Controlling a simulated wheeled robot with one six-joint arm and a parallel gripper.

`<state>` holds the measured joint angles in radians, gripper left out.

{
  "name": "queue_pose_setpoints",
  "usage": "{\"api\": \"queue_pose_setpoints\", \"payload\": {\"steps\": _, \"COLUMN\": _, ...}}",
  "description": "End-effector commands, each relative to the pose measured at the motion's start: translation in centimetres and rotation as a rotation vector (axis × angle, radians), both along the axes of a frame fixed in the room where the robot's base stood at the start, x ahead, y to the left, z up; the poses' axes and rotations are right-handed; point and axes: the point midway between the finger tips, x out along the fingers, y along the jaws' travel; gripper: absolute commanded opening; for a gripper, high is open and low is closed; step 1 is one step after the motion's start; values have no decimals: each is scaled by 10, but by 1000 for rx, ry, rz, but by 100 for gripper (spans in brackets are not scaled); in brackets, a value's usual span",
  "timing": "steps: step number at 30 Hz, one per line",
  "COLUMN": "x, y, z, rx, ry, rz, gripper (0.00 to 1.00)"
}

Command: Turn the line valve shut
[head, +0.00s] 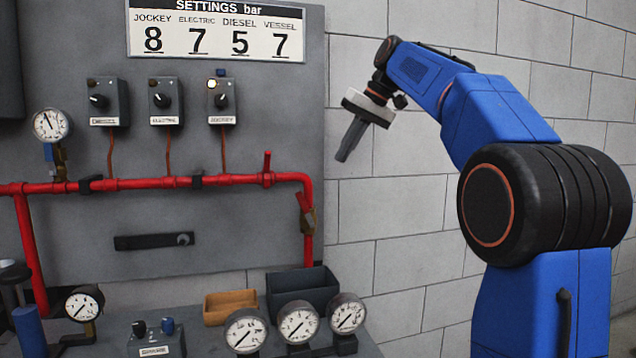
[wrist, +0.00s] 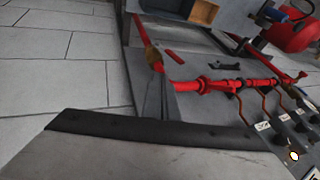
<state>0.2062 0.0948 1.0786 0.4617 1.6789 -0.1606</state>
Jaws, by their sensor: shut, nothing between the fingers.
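The line valve has a brass body (head: 308,220) on the right-hand vertical drop of the red pipe. Its red lever (head: 303,202) points up and slightly left, close to the pipe's direction. In the wrist view the brass body (wrist: 152,59) shows just beyond my fingertips, which partly cover the pipe. My gripper (head: 343,157) is shut and empty. It hangs to the right of and above the valve, tilted down and left, apart from the lever in the head view.
The red pipe (head: 140,184) runs across the grey panel, with a short red stub (head: 267,170) on it. Selector boxes (head: 165,101) and a settings sign (head: 217,29) are above. A dark bin (head: 303,291), an orange tray (head: 230,305) and gauges (head: 298,322) stand below. Bare wall is right.

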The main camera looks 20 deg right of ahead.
Motion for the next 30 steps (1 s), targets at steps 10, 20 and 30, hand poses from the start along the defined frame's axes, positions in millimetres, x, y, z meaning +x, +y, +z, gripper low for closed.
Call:
{"api": "queue_pose_setpoints", "payload": {"steps": 10, "x": 14, "y": 17, "z": -37, "rx": 0, "ry": 1, "rz": 2, "gripper": 0}}
{"api": "queue_pose_setpoints", "payload": {"steps": 20, "x": 33, "y": 39, "z": -87, "rx": 0, "ry": 2, "rz": 1, "gripper": 0}}
{"api": "queue_pose_setpoints", "payload": {"steps": 30, "x": 33, "y": 72, "z": -100, "rx": 0, "ry": 1, "rz": 0, "gripper": 0}}
